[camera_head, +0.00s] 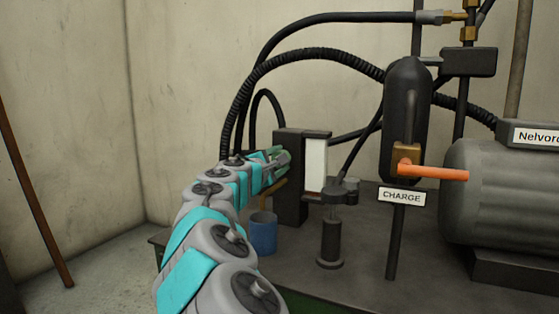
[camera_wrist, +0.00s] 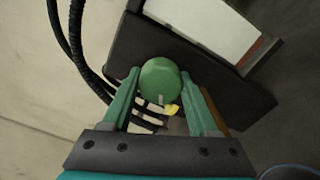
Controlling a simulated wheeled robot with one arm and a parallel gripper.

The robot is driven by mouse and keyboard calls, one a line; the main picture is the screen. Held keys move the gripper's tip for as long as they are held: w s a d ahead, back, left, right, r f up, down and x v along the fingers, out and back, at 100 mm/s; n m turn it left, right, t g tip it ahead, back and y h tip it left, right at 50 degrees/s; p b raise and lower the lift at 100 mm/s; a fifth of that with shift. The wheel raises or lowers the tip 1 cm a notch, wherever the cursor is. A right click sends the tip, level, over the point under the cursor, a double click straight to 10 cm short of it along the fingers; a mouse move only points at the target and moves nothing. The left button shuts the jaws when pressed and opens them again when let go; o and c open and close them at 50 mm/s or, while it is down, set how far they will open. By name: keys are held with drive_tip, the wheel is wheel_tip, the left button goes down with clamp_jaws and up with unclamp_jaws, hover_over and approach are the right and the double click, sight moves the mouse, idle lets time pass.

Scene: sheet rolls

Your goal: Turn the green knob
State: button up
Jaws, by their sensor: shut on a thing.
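The green knob (camera_wrist: 160,82) is round, with a pale mark on its lower edge, and sits on the dark box (camera_wrist: 175,45) in the wrist view. My gripper (camera_wrist: 161,76) has one green finger on each side of the knob and is shut on it. A small yellow piece (camera_wrist: 172,109) shows just below the knob. In the head view my gripper (camera_head: 277,160) reaches the left side of the dark upright box (camera_head: 291,180). I cannot make out the knob there, as my gripper covers that spot.
A blue cup (camera_head: 263,234) stands below my gripper. A black post with a clamp (camera_head: 331,240) stands to the right. An orange lever (camera_head: 435,173) sits above the CHARGE sign (camera_head: 401,197). Black hoses (camera_head: 300,58) arch behind. A grey tank (camera_head: 500,205) fills the right.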

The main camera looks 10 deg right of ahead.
drive_tip(key=shift+n, duration=0.4)
drive_tip(key=o, duration=1.4)
drive_tip(key=shift+c, duration=0.2)
drive_tip(key=shift+a, duration=0.1)
drive_tip(key=shift+b+v, duration=0.5)
drive_tip(key=shift+v, duration=3.35)
